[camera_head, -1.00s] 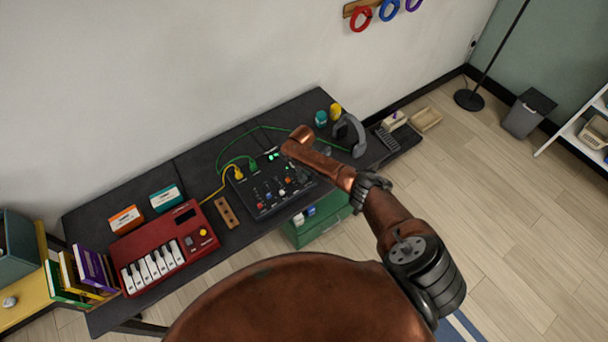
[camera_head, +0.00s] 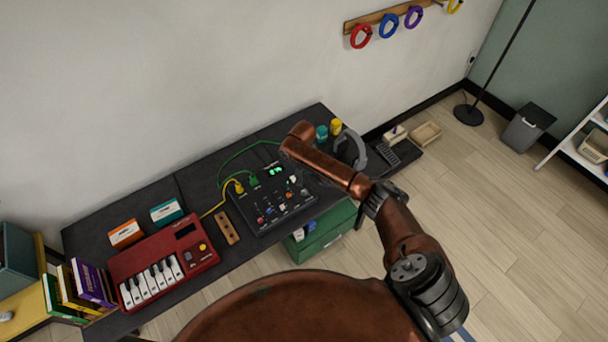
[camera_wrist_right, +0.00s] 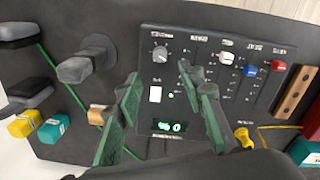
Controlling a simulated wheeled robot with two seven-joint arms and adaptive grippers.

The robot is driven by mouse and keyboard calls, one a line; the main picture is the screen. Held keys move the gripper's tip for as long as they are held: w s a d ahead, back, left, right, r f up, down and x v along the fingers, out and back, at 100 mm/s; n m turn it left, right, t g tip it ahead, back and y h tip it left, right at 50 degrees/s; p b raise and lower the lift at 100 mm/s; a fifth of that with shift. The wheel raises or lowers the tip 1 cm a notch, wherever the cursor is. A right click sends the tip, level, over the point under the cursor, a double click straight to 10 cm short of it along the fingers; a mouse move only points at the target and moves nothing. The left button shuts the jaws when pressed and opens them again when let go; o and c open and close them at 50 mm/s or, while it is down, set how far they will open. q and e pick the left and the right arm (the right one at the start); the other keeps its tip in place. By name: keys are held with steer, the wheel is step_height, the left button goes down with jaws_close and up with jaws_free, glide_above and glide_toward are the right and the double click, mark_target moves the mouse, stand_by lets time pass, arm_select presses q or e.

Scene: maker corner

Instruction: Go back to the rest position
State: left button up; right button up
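The right arm reaches in from the lower right over the desk in the head view, its end above the back of the black mixer (camera_head: 258,212). The right gripper (camera_wrist_right: 168,88) is open, with two green-padded fingers apart and nothing between them. In the right wrist view the mixer's panel (camera_wrist_right: 205,68) with knobs, coloured sliders and a small lit display lies beneath the fingers. In the head view the gripper is mostly hidden behind its own arm. The left gripper does not show.
A red keyboard (camera_head: 188,240) and small orange (camera_head: 125,233) and teal (camera_head: 166,211) boxes are left of the mixer. Yellow and green cables are plugged into it. Headphones on a stand (camera_head: 355,148) are close to the right arm.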

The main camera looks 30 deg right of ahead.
steer(key=shift+r, duration=0.95)
